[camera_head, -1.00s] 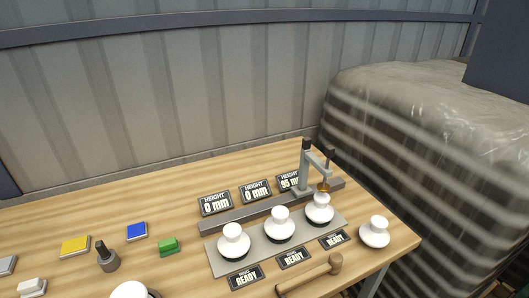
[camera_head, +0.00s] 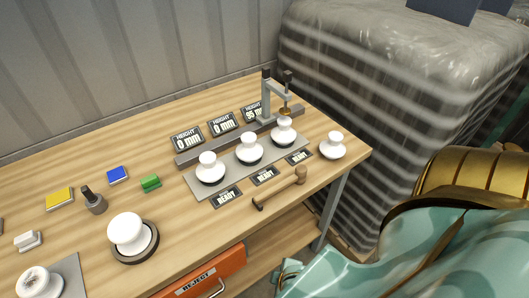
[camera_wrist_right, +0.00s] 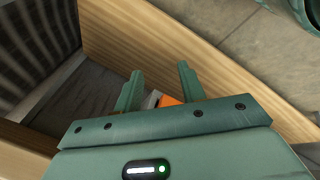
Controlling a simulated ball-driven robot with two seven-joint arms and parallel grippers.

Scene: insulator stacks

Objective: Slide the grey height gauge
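The grey height gauge (camera_head: 268,98) stands upright at the right end of a grey rail (camera_head: 228,142) on the wooden table. Its arm reaches over the rightmost of three white insulator stacks (camera_head: 284,132) on a grey plate. The other two stacks are in the middle (camera_head: 249,150) and at the left (camera_head: 209,168). The display behind the gauge is partly hidden; the other two read 0 mm. My right gripper (camera_wrist_right: 157,80) is open and empty in the right wrist view, with wooden panels beyond it. My left gripper is not in view.
A wooden mallet (camera_head: 281,188) lies in front of the plate, and a loose white insulator (camera_head: 332,146) sits at the table's right end. A larger insulator (camera_head: 130,235), green block (camera_head: 150,182) and blue block (camera_head: 117,174) are to the left. An orange reject drawer (camera_head: 208,272) is under the front edge.

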